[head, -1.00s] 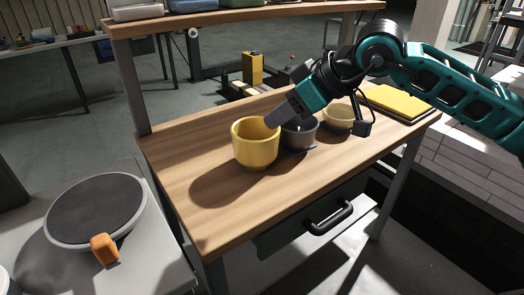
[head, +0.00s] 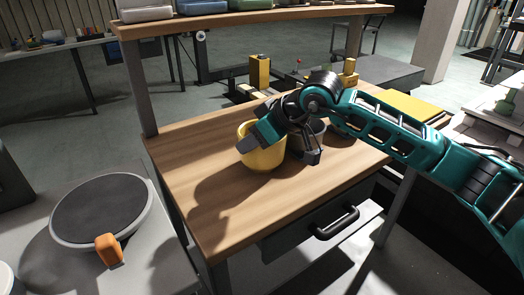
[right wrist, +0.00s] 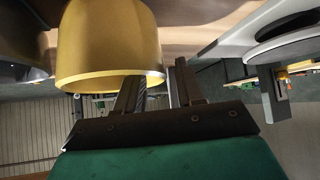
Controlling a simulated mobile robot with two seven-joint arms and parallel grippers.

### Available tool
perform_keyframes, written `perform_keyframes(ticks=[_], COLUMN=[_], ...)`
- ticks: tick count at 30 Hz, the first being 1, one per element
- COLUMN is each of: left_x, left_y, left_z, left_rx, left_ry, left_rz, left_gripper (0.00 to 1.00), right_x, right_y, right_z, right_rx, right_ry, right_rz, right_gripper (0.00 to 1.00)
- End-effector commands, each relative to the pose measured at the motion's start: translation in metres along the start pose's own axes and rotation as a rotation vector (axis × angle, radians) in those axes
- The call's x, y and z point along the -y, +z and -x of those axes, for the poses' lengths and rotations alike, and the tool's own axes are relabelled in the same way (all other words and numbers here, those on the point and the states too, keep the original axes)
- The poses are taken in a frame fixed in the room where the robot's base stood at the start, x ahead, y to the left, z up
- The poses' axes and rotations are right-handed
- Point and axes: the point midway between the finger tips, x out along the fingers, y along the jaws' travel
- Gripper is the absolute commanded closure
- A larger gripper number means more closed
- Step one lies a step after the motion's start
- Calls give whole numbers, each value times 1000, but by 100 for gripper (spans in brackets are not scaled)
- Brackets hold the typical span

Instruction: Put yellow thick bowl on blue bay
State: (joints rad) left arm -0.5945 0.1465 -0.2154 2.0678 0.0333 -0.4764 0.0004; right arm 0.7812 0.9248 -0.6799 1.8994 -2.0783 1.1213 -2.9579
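The yellow thick bowl (head: 264,159) stands upright on the wooden workbench (head: 222,213). My right gripper (head: 256,138) is at its rim, covering part of its mouth in the head view. In the right wrist view the bowl (right wrist: 110,40) appears upside down at upper left. The right gripper (right wrist: 158,82) is open there. My left gripper is in neither view. I cannot make out a blue bay.
A dark grey bowl (head: 315,127) stands close to the right of the yellow bowl, partly behind my arm. A round turntable (head: 101,208) stands at left. The bench's front left is clear.

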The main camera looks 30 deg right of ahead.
Motion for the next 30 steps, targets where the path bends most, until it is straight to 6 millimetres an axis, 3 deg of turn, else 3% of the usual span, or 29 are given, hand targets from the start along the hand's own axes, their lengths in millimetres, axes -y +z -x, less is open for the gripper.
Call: perform_keyframes(ticks=[4, 16, 30], left_x=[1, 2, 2], left_y=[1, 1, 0], left_z=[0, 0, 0], left_rx=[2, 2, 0], left_ry=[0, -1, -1], left_rz=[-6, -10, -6], left_gripper=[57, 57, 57], right_x=[0, 0, 0], right_y=[0, 0, 0], right_z=[0, 1, 1], right_rx=[0, 0, 2], right_ry=[0, 0, 0], right_rz=[0, -1, -1], right_gripper=[63, 100, 100])
